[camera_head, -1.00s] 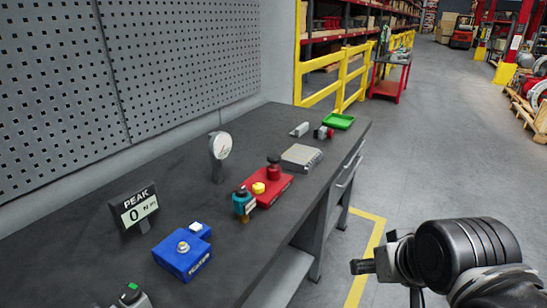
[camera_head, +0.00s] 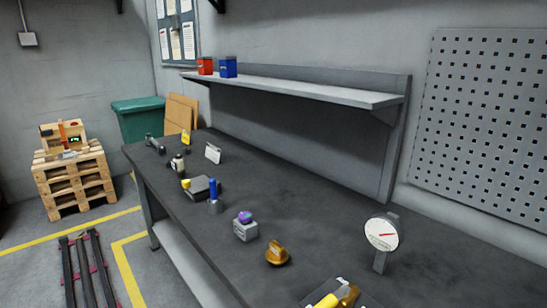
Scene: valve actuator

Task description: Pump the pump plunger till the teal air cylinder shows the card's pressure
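My gripper is out of view now. The teal air cylinder is not in this view, and I see nothing that I can tell is the pump plunger. A small white upright card or plate (camera_head: 213,153) stands on the far part of the bench; any writing on it is too small to read. A round white dial gauge (camera_head: 382,233) with a red needle stands on a grey post at the right of the bench. I cannot read its scale or tell what it is connected to.
On the dark bench (camera_head: 310,215) stand a gold knob-like part (camera_head: 277,254), a grey box with a purple knob (camera_head: 245,227), a blue-topped cylinder (camera_head: 214,196) and a grey block (camera_head: 203,188). A yellow part (camera_head: 325,299) is cut off below. A shelf (camera_head: 300,87) hangs behind.

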